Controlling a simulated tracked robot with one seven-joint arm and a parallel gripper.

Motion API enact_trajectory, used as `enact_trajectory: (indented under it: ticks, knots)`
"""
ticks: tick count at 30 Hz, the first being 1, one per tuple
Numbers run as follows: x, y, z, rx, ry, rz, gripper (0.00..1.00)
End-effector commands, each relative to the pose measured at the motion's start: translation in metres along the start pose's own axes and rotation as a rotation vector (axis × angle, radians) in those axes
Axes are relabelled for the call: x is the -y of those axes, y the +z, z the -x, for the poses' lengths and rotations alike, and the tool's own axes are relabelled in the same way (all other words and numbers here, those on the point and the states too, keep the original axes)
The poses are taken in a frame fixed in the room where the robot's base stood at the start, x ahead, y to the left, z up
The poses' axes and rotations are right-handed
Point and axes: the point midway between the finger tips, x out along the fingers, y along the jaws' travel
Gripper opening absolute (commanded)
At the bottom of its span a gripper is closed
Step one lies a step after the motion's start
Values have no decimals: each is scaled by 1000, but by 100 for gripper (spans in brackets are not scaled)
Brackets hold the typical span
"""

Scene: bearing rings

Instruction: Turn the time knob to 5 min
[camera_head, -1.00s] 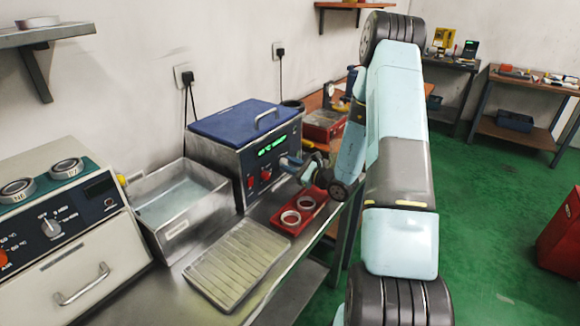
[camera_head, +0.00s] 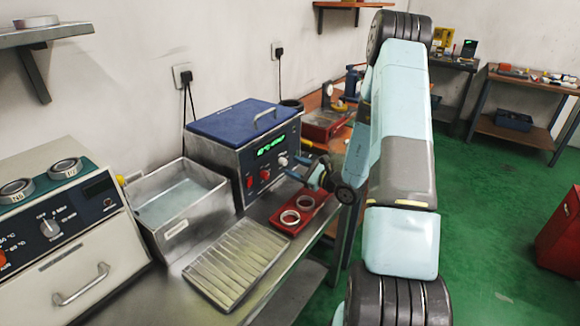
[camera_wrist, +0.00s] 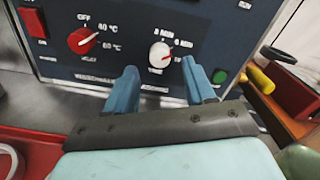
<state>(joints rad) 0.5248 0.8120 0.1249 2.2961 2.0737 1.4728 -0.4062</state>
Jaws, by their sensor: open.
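The time knob (camera_wrist: 161,56) is a white dial on the dark blue front panel of the blue-lidded cleaning machine (camera_head: 243,160). Minute labels sit above and to its right. A small red mark shows on the knob's right side, but its exact setting is too blurred to read. In the head view the white knob (camera_head: 283,160) is in plain sight. My gripper (camera_wrist: 161,80) is open, its two blue fingers apart below and either side of the knob, not visibly touching it. In the head view my gripper (camera_head: 305,172) is just right of the panel.
A red temperature knob (camera_wrist: 82,41) is left of the time knob, a green button (camera_wrist: 219,77) to its right. A red tray (camera_head: 284,221) with rings lies below the panel. A ribbed metal tray (camera_head: 237,262) and an open steel basin (camera_head: 178,199) are nearby.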

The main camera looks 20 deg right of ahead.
Motion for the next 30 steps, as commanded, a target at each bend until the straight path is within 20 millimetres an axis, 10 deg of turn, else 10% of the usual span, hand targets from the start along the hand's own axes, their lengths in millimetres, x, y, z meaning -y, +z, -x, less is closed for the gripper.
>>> enact_trajectory:
  ticks: [15,30]
  knots:
    - [1,-1,93,-1,-2,1,54]
    - [0,-1,107,0,0,1,54]
